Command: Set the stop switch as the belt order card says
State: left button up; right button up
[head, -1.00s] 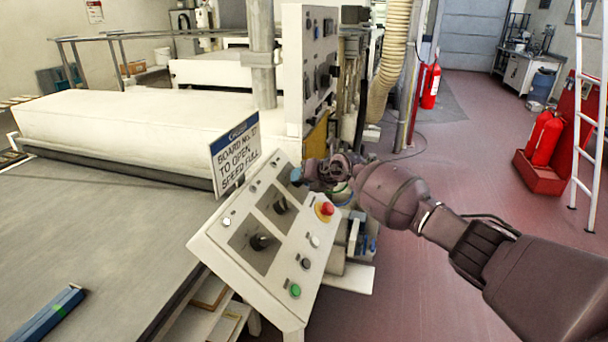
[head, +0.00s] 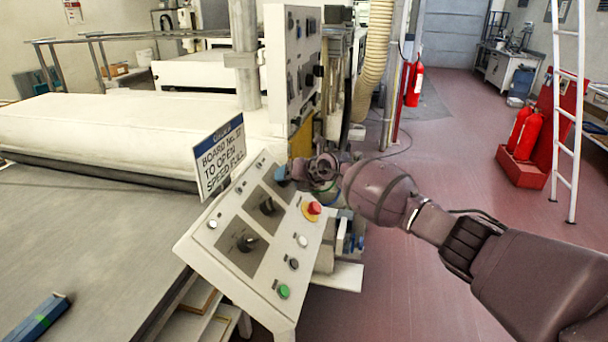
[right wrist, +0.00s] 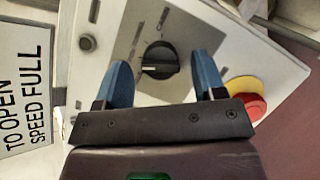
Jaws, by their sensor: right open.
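The order card (head: 219,158) stands behind the sloping control panel (head: 205,248) and reads "BOARD NO. 17, TO OPEN, SPEED FULL"; part of it shows in the right wrist view (right wrist: 22,95). The panel has a near black rotary switch (head: 248,243) and a middle one (head: 267,207). My right gripper (head: 286,174) is at the panel's far end. In the right wrist view its blue fingers are open on either side of a black rotary switch (right wrist: 158,60), whose handle lies roughly crosswise. Contact cannot be told. Switch labels are too small to read. My left gripper is out of view.
A red mushroom button (head: 314,208) on a yellow ring is close to my right gripper, also in the wrist view (right wrist: 250,104). A green button (head: 284,291) is at the near edge. A grey belt (head: 90,260) runs left; an upright cabinet (head: 276,70) stands behind.

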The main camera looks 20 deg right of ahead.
jog(key=v, duration=1)
jog(key=shift+b, duration=0.3)
